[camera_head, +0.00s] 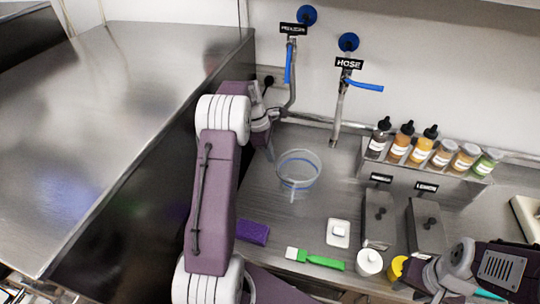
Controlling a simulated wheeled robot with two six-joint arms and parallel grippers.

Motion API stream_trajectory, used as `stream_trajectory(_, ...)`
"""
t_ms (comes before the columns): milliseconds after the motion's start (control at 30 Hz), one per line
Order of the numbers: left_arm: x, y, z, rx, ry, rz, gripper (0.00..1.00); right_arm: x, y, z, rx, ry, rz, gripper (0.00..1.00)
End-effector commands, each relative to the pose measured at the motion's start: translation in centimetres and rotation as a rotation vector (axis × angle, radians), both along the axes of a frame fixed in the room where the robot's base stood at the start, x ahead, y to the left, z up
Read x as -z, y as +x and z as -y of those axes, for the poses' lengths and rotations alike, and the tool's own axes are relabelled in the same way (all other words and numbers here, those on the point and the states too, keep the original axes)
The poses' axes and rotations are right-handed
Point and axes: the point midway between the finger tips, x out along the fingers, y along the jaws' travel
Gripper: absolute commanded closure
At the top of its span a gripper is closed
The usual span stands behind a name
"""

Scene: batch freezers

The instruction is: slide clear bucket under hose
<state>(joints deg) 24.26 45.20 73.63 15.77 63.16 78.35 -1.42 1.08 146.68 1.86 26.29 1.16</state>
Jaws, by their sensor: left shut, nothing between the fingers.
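The clear bucket (298,174) stands upright on the metal counter, with a blue line around it. The hose (339,112) hangs from the wall to the right of the bucket and behind it, under a black "HOSE" label (349,64) and with a blue lever. My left gripper (269,150) is shut and empty, just left of the bucket's rim and partly hidden by its wrist; I cannot tell if it touches the bucket. My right gripper (432,284) is at the lower right near a yellow item; its fingers are too unclear to tell their opening.
A second tap (290,62) with a blue lever is left of the hose. A rack (425,174) of several bottles stands at the right. Lidded metal containers (378,215), a green brush (315,259), a purple sponge (252,232) and a white block (338,233) occupy the front.

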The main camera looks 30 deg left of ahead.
Motion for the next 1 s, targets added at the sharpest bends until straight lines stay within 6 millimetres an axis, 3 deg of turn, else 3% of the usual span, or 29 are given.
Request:
stream_trajectory(200,4.1,0.3,1.1,0.002,-0.001,-0.003,1.0,-0.7,0.0,0.0,0.0,0.0,0.0,0.64)
stream_trajectory(400,6.2,0.5,1.5,0.001,0.0,-0.002,1.0,-1.0,0.0,0.0,0.0,0.0,0.0,0.64)
stream_trajectory(833,6.6,0.6,1.8,0.003,0.001,0.0,1.0,-1.1,0.0,0.0,0.0,0.0,0.0,0.64)
stream_trajectory(1000,6.3,1.8,5.0,0.008,0.001,0.0,1.0,-2.3,0.0,0.0,0.0,0.0,0.0,0.64)
